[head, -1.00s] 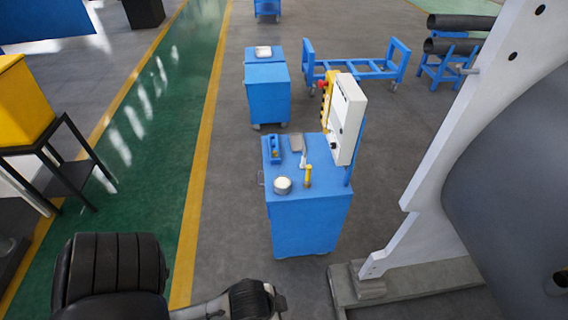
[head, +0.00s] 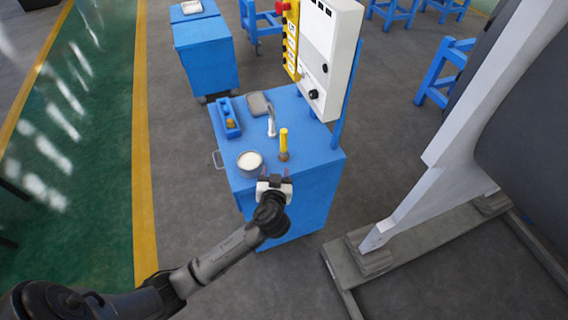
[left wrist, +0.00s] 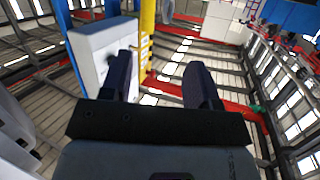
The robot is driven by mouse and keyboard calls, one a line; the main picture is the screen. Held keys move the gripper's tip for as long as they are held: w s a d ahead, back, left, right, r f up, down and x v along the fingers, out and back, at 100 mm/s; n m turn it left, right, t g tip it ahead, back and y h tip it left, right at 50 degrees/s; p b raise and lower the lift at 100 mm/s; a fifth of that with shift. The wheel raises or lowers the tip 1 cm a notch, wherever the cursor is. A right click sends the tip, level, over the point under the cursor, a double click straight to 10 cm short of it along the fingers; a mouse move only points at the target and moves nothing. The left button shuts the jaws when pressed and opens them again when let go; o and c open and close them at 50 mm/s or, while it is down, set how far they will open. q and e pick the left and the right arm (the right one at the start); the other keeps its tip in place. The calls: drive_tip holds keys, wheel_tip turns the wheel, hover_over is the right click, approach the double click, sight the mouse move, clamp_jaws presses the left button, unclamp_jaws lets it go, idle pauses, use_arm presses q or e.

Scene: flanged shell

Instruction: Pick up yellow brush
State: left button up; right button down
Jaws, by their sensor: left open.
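The yellow brush (head: 284,143) stands on the near right part of the blue cabinet top (head: 312,157), its yellow handle upright and its brown end down. My left gripper (head: 275,175) is open and empty at the cabinet's near edge, just in front of the brush and apart from it. In the left wrist view the two dark fingers (left wrist: 160,68) are spread with nothing held between them. My right gripper is not in view.
A round tin (head: 250,163) stands left of the brush. A blue tray (head: 229,118) and a grey-headed tool with a white handle (head: 265,108) lie farther back. A white control box (head: 328,60) overhangs the cabinet's right side. A white frame (head: 440,150) stands at right.

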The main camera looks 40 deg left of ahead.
use_arm(q)
drive_tip(key=t+y+b, duration=0.1)
drive_tip(key=t+b, duration=0.1)
drive_tip(key=b, duration=0.1)
approach(284, 130)
wheel_tip(284, 130, down, 2)
drive_tip(key=s+d, duration=0.2)
drive_tip(key=s, duration=0.1)
drive_tip(key=shift+n, duration=0.5)
drive_tip(key=x, duration=0.5)
drive_tip(key=b+x, duration=0.1)
drive_tip(key=x, duration=0.2)
drive_tip(key=shift+w+r, duration=0.25)
drive_tip(key=shift+w, duration=0.1)
drive_tip(key=shift+x, duration=3.35)
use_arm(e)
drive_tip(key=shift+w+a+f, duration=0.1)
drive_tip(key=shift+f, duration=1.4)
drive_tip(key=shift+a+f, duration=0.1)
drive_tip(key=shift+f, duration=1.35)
use_arm(q)
drive_tip(key=shift+s+a, duration=0.1)
drive_tip(key=c, duration=1)
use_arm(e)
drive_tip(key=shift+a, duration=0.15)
